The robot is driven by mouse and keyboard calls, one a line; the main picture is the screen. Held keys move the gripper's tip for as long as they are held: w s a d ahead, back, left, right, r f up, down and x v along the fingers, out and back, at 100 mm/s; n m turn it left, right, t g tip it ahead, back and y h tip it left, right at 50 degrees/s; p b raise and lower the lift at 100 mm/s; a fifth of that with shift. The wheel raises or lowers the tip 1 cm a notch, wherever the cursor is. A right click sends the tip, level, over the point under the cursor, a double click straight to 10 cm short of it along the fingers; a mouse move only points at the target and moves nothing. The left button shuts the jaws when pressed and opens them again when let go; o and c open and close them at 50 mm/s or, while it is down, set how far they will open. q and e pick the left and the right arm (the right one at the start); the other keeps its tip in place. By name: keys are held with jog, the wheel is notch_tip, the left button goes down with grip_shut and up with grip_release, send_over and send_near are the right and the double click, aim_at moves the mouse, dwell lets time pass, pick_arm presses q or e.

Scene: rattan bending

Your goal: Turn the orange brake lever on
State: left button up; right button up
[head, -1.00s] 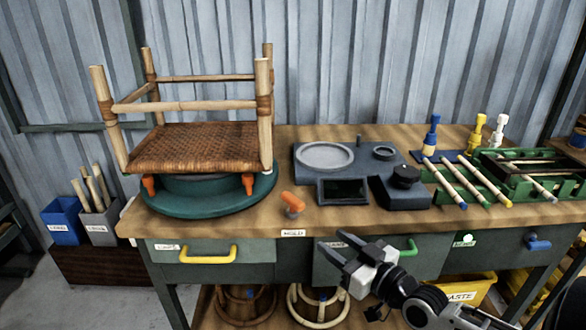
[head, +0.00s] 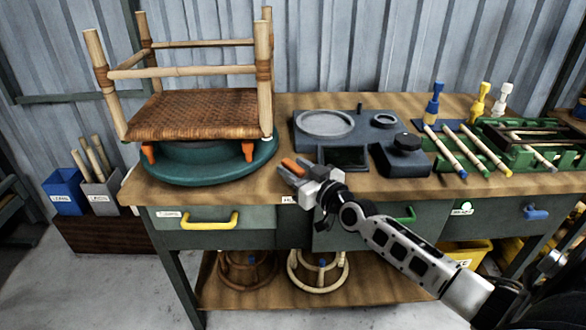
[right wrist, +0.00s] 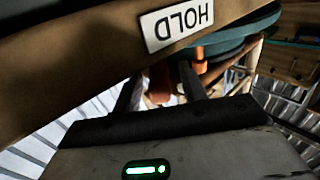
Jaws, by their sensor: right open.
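The orange brake lever (head: 293,166) sits at the front of the workbench, right of the teal turntable (head: 260,166). My right gripper (head: 291,171) is open at the lever, with its fingers partly covering it in the head view. In the right wrist view the lever (right wrist: 160,82) shows in the gap between the two open fingers (right wrist: 160,90), and I cannot tell whether either touches it. The lever's grey base is mostly hidden in the head view. My left gripper is not in view.
A rattan stool frame (head: 190,115) stands on the turntable, near orange clamps (head: 248,150). A dark grey fixture (head: 350,130) lies right of the lever. The HOLD label (right wrist: 177,22) is on the bench edge. Rods on a green rack (head: 530,150) lie farther right.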

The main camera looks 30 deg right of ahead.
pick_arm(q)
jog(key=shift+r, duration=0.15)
pick_arm(e)
jog(key=shift+w, duration=0.5)
